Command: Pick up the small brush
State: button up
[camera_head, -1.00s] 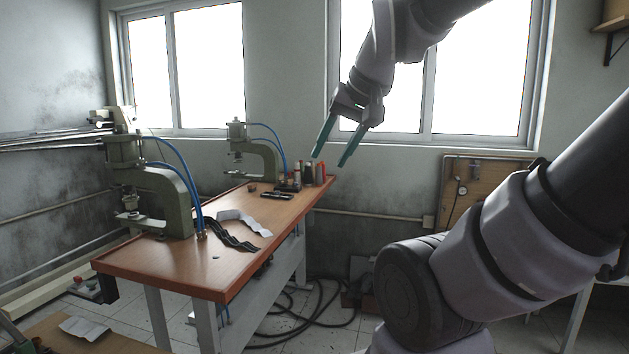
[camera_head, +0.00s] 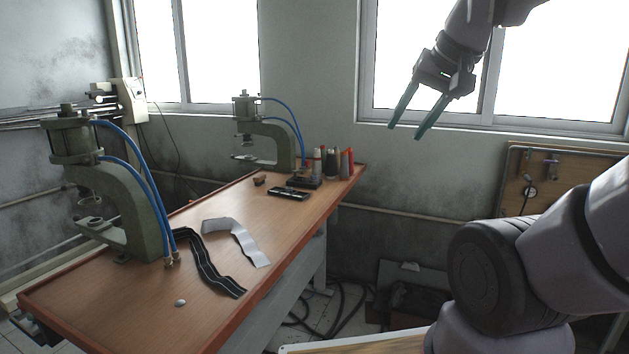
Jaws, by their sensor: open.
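My gripper (camera_head: 404,132) is open and empty, its two green fingers apart and pointing down and left. It hangs in the air in front of the right window, above and to the right of the table's far end. I cannot clearly make out the small brush. A small brown object (camera_head: 259,180) lies near the far press on the wooden table (camera_head: 160,285), too small to identify. A flat black case (camera_head: 288,193) with small items lies to its right.
Two green presses, one near (camera_head: 110,195) and one far (camera_head: 262,135), stand on the table with blue hoses. Several bottles, including a dark one (camera_head: 331,165), stand at the far right corner. A black strip (camera_head: 212,268) and white strip (camera_head: 235,238) lie mid-table.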

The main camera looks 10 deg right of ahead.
aim_at(258, 180)
jog(key=u, duration=0.45)
jog(key=i+l+u, duration=0.25)
jog(key=u, duration=0.2)
jog(key=i+l+u, duration=0.2)
jog(key=l+u, duration=0.2)
jog(key=i+l, duration=0.15)
jog(key=l, duration=0.3)
jog(key=i+l+u, duration=0.15)
jog(key=l, duration=0.35)
jog(key=i+l, duration=0.15)
jog(key=l, duration=0.35)
jog(key=i+l+u, duration=0.1)
jog(key=l, duration=0.35)
jog(key=i+l+u, duration=0.1)
jog(key=l, duration=0.4)
